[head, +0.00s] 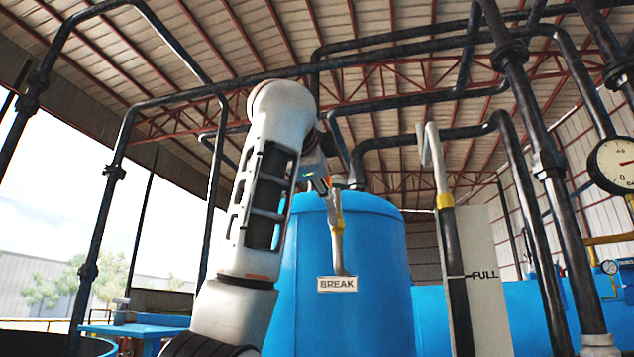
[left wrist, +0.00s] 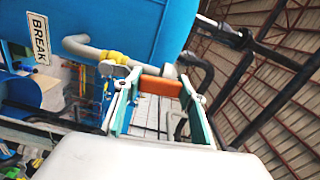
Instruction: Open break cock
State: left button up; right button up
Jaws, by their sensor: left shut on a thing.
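The break cock sits on a thin grey pipe with a yellow fitting (head: 338,222) in front of the blue tank, above the BREAK sign (head: 337,284). My left arm rises in the middle of the head view and bends down to my left gripper (head: 323,184) at the top of this pipe. In the left wrist view, my left gripper (left wrist: 158,88) has its two teal fingers around an orange handle (left wrist: 161,86), next to the grey pipe and yellow fitting (left wrist: 117,58). It is shut on this handle. The arm hides part of the tank. My right gripper is not in view.
The blue tank (head: 375,270) stands close behind the cock. A dark pipe with a yellow band (head: 445,201) and a white FULL board (head: 484,285) stand to the right. Black pipes run overhead. A pressure gauge (head: 614,165) is at the far right.

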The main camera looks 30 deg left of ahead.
pick_arm(q)
jog(key=shift+w+d+m, duration=0.15)
jog(key=shift+d+m, duration=0.4)
jog(key=shift+m, duration=0.15)
jog(key=o, duration=1.4)
jog(key=shift+d, duration=0.1)
jog(key=shift+c, duration=0.2)
jog(key=v, duration=1.2)
